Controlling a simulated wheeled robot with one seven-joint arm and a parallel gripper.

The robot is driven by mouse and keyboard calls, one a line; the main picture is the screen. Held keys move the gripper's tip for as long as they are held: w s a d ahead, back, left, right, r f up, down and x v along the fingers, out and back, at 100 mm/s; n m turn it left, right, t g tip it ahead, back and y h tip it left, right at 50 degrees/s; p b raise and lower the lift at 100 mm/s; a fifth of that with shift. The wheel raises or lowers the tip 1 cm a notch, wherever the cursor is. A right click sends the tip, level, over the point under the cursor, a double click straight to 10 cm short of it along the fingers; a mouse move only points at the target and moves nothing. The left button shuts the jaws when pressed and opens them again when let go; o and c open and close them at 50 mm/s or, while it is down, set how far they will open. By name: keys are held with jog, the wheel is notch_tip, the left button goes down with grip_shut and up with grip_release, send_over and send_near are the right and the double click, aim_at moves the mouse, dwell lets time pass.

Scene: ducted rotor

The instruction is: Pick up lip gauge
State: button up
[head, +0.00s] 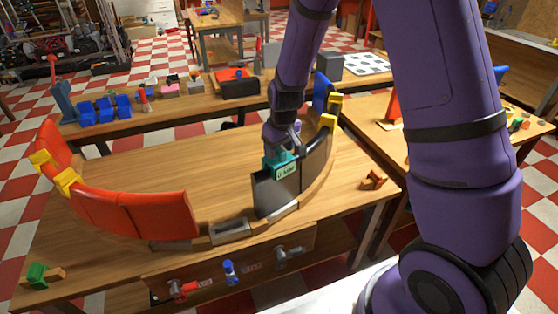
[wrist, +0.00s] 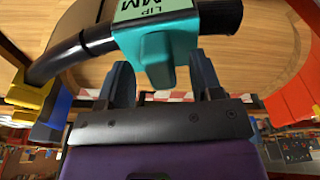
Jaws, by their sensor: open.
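The lip gauge (head: 279,164) is a small teal block with a pale green label. It sits on the upper edge of a dark curved panel (head: 278,194) in the ring on the table. In the wrist view the teal gauge (wrist: 158,42) straddles the panel's dark rim (wrist: 95,40), and its label reads LIP MM. My gripper (wrist: 163,80) is open, one finger on each side of the gauge's narrow teal tab, with gaps visible. In the head view my gripper (head: 284,143) is just above the gauge; its fingertips are partly hidden.
Red curved panels (head: 125,205) with yellow clamps (head: 68,181) form the left side of the ring. A grey joint piece (head: 229,230) lies at the front. The wooden table (head: 165,150) is clear inside the ring. A back bench holds blue blocks (head: 103,108).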

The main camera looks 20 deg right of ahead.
jog(key=shift+f, duration=0.4)
grip_shut()
jog(key=shift+r, duration=0.1)
